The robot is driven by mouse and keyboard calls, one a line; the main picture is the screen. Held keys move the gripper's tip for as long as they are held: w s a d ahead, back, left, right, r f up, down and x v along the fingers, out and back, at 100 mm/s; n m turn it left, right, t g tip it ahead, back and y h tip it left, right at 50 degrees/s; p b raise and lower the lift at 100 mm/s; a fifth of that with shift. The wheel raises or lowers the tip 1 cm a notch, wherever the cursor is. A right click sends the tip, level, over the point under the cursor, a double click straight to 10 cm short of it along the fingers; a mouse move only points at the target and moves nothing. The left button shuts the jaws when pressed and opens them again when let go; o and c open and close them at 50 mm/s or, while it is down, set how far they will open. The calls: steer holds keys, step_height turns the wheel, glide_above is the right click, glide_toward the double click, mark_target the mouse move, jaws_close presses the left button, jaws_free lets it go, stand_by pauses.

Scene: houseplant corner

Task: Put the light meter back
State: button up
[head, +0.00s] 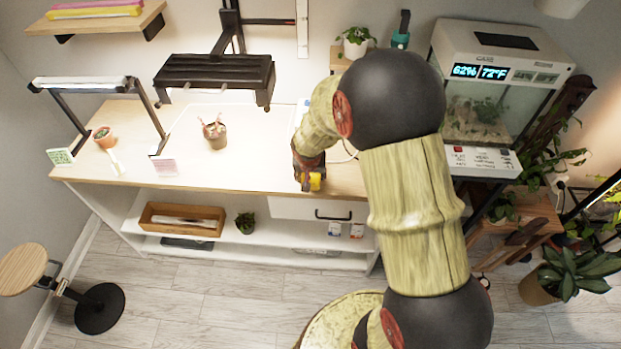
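My gripper (306,176) is over the front edge of the bench, right of the middle, pointing down. A small yellow thing with dark parts (315,182) is right at its fingertips. It may be the light meter, but it is too small and too covered to be sure. My arm and gripper hide part of it. I cannot tell whether the fingers are closed on it or only beside it.
The wooden bench top (240,175) has a potted plant (215,133) under a black lamp (215,72). A small pot (104,137) and a green display (60,156) stand at left. A terrarium (490,100) is at right. A closed drawer (290,208) and wooden box (182,218) are below.

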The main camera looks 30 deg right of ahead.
steer(key=shift+f, duration=0.25)
steer(key=shift+f, duration=0.2)
steer(key=o, duration=1.4)
steer(key=shift+r, duration=0.1)
steer(key=s+a+r+n+t+p, duration=0.1)
steer(key=s+a+r+p, duration=0.3)
steer(key=r, duration=0.8)
steer(key=s+a+r+n, duration=0.1)
steer(key=s+a+r, duration=0.35)
steer(key=r, duration=0.75)
steer(key=s+a+r+n+y, duration=0.1)
steer(key=s+a+r+n, duration=0.1)
steer(key=s, duration=0.6)
steer(key=s+a+r+n+t+y, duration=0.1)
steer(key=s+a+r+n, duration=0.1)
steer(key=s+r, duration=0.4)
steer(key=s+a, duration=0.1)
steer(key=s, duration=0.2)
steer(key=shift+a+r+n, duration=0.2)
steer(key=shift+a+n, duration=0.2)
